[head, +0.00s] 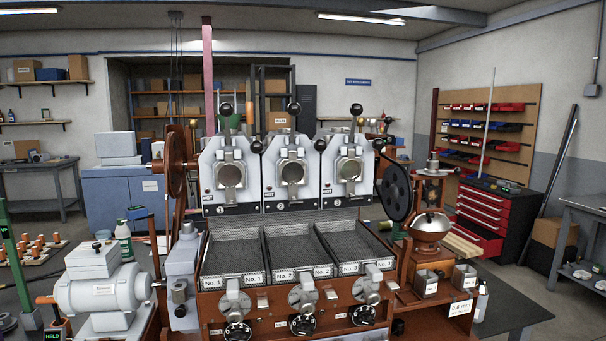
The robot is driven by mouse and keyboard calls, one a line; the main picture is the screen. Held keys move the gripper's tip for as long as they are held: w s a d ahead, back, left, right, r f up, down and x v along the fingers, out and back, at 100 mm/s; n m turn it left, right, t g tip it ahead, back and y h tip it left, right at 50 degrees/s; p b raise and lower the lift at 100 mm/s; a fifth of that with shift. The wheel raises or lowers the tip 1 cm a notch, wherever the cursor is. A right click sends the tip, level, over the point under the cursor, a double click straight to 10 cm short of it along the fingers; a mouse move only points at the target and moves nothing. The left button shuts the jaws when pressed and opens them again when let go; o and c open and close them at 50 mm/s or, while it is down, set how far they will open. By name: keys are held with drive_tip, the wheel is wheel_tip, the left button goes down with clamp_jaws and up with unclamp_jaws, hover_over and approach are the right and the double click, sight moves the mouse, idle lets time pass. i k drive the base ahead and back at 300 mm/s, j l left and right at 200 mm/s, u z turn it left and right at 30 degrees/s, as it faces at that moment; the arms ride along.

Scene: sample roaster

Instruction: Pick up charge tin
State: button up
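Two small open metal tins stand on the right side of the roaster, below the round metal bowl. The left tin (427,284) and the right tin (464,277) each carry a pale label too small to read. I cannot tell which of them, if either, is the charge tin. A small dark metal cup (180,291) sits at the roaster's left side, against a grey block. My gripper is not in view.
The three-barrel roaster (293,172) fills the middle, with mesh cooling trays (234,246) in front. A grey motor (103,289) is at left. A white bottle (480,303) stands right of the tins.

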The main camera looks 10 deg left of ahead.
sight(425, 283)
drive_tip(key=i+l+u, duration=0.75)
drive_tip(key=k+j, duration=0.05)
drive_tip(key=j, duration=0.05)
